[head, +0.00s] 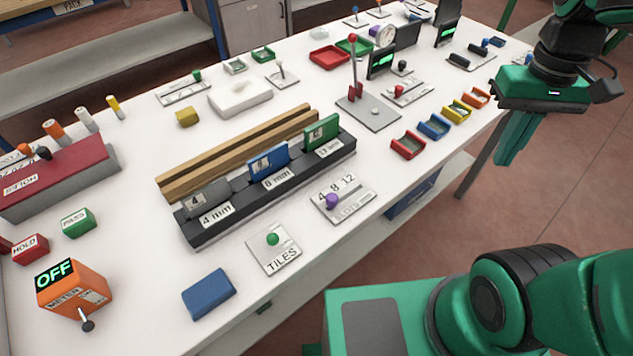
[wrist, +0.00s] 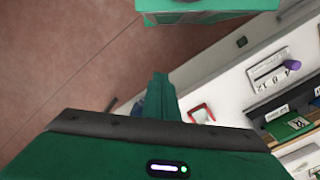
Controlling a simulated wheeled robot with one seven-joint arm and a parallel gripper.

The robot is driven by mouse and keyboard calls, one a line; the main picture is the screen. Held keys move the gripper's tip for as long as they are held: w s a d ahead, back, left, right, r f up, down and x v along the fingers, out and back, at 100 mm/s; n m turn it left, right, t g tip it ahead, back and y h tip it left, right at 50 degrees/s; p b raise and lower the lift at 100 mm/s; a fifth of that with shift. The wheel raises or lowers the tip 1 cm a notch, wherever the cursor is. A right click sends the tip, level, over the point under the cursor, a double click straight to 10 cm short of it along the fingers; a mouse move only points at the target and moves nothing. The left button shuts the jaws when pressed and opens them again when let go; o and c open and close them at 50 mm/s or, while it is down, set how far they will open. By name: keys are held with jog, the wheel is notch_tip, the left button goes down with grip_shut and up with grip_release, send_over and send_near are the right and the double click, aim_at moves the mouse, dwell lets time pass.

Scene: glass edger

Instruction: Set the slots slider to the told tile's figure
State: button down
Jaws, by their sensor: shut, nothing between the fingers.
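The slots slider (head: 343,197) is a pale plate marked 4, 8 and 12 near the table's front edge. Its purple knob (head: 332,201) stands toward the 4 end; its exact setting is hard to tell. In the wrist view the slider plate (wrist: 267,66) and purple knob (wrist: 292,65) show at the right. A dark rack behind it holds a grey tile (head: 208,196) over 4 mm, a blue tile (head: 268,163) over 8 mm and a green tile (head: 321,133) over 12 mm. My gripper (head: 509,154) is shut and empty, beyond the table's front edge, well away from the slider.
A TILES plate (head: 273,247) with a green knob lies left of the slider. Small red (head: 408,145), blue, yellow and orange trays line the front edge to the right. A red-knobbed lever (head: 353,70) rises behind. Open floor lies below my gripper.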

jog(key=w+a+r+n+h, duration=0.1)
jog(key=w+a+n, duration=0.35)
jog(key=a, duration=0.55)
jog(key=w+a+r+n, duration=0.1)
jog(key=w+a+n, duration=0.35)
jog(key=a, duration=0.65)
jog(key=s+a+n+h, duration=0.1)
jog(key=s+a+n, duration=0.25)
jog(key=a, duration=0.55)
jog(key=s+a+n, duration=0.2)
jog(key=a+n, duration=0.2)
jog(key=a, duration=0.5)
send_near(321, 203)
jog(key=shift+m, duration=0.25)
jog(key=a+f, duration=0.1)
jog(key=f, duration=0.2)
jog(key=w+a+f, duration=0.1)
jog(key=f, duration=0.1)
jog(key=shift+a, duration=0.35)
jog(key=shift+s+d+r, duration=0.15)
jog(key=shift+s+d, duration=0.1)
jog(key=shift+d, duration=0.3)
jog(key=shift+s+d+r, duration=0.1)
jog(key=shift+s+d, duration=0.15)
jog(key=shift+d, duration=0.3)
jog(key=shift+s+d, duration=0.2)
jog(key=shift+d, duration=0.5)
